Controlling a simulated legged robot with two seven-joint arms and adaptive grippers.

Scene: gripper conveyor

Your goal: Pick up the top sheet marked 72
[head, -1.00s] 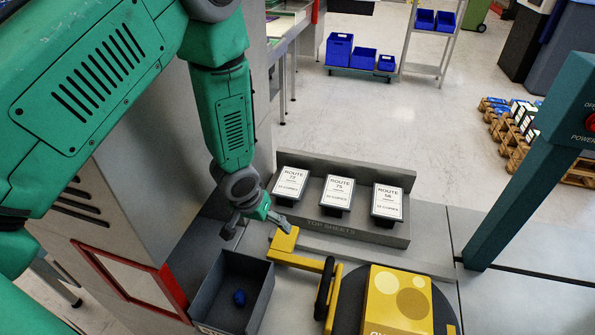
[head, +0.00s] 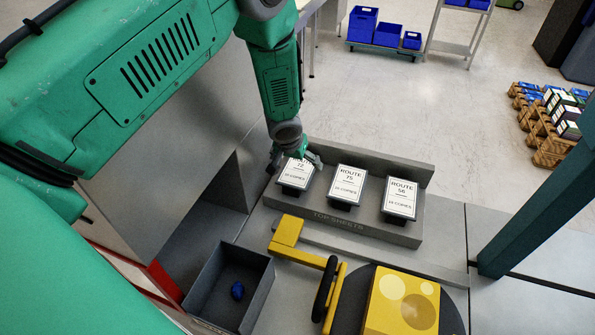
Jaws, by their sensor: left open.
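The sheet marked 72 (head: 297,174) is a white card on a dark block, at the left end of a grey holder labelled TOP SHEETS (head: 411,238). My left gripper (head: 294,160) is open at the far, upper edge of this card, with a finger to either side. It covers the card's top line; the 72 and the copies line still show. I cannot tell whether the fingers touch the card. The sheets marked 75 (head: 347,186) and 56 (head: 401,198) stand in the same row to the right. My right gripper is out of view.
A grey bin (head: 262,297) with a blue object (head: 237,290) inside stands below left. A yellow arm with a black roller (head: 325,289) and a yellow box (head: 402,302) on a dark disc lie in front of the holder. A teal post (head: 538,206) stands at right.

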